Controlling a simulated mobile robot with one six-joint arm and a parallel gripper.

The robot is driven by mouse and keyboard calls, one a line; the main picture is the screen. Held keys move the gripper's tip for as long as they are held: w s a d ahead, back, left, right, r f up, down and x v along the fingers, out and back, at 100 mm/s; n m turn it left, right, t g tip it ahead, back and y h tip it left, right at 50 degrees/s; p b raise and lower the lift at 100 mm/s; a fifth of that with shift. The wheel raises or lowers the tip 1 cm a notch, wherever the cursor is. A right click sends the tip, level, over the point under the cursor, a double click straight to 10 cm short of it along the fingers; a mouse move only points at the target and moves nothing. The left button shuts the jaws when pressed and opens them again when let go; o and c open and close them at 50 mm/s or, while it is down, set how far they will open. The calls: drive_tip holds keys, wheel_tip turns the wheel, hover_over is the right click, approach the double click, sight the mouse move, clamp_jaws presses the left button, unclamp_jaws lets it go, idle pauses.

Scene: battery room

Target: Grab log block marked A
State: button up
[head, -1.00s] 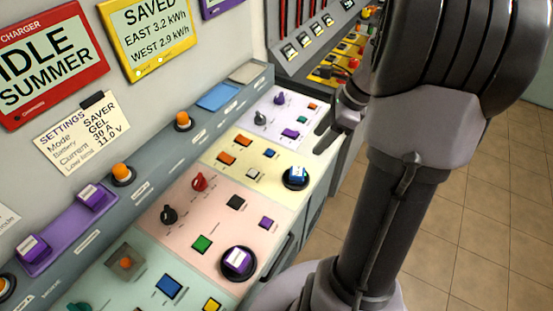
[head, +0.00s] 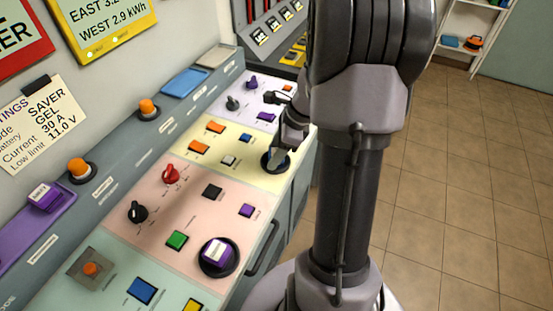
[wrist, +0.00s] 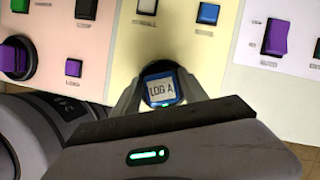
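The block marked LOG A (wrist: 161,91), blue with a white label, sits in a dark round holder on the yellow panel in the wrist view. My gripper (wrist: 160,87) is open, with one finger on each side of the block. Whether the fingers touch it, I cannot tell. In the head view my gripper (head: 279,157) points down over the round holder (head: 268,165) and hides most of the block.
A purple block with a white label (head: 217,251) sits in a round holder on the pink panel. Another purple block (head: 44,197) lies in a purple tray at left. Buttons and knobs, including a red knob (head: 171,174), surround the holders. Open floor (head: 440,200) lies at right.

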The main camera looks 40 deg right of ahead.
clamp_jaws()
drive_tip(key=shift+r, duration=0.15)
